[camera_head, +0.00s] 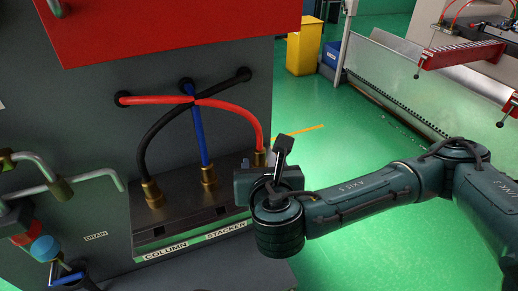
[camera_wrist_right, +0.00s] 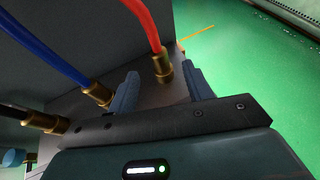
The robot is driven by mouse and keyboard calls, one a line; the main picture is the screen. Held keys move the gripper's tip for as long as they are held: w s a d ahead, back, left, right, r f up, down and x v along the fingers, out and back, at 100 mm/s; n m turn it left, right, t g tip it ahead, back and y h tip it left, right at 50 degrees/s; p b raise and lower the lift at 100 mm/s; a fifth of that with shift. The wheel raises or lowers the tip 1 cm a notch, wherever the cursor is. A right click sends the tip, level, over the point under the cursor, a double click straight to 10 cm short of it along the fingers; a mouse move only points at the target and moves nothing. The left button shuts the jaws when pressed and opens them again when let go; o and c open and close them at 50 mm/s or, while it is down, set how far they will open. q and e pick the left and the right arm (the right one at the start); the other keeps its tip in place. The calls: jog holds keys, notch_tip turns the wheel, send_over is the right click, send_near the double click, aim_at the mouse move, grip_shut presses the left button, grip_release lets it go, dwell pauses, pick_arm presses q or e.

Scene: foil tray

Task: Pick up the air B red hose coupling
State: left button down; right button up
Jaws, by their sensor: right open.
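The red hose (camera_head: 238,106) ends in a brass coupling (camera_head: 259,158) at the right end of the metal manifold block. My right gripper (camera_head: 262,172) is at that end of the block and partly covers the coupling's lower part. In the right wrist view, the red hose's coupling (camera_wrist_right: 162,68) stands between the two open blue-grey fingers, with a gap visible to each side. I cannot tell whether it touches either finger. My left gripper is not in view.
A blue hose with a brass coupling (camera_head: 208,174) and a black hose with a brass coupling (camera_head: 152,194) stand left on the same manifold block (camera_head: 180,225). In the right wrist view the blue hose's coupling (camera_wrist_right: 99,94) is close to the left finger. Green floor lies open to the right.

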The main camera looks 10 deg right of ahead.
aim_at(259, 152)
jog(key=p+x, duration=0.1)
jog(key=x, duration=0.9)
jog(key=shift+a+f, duration=0.1)
jog(key=shift+f, duration=0.15)
jog(key=shift+s, duration=0.1)
jog(key=shift+c, duration=0.5)
grip_shut()
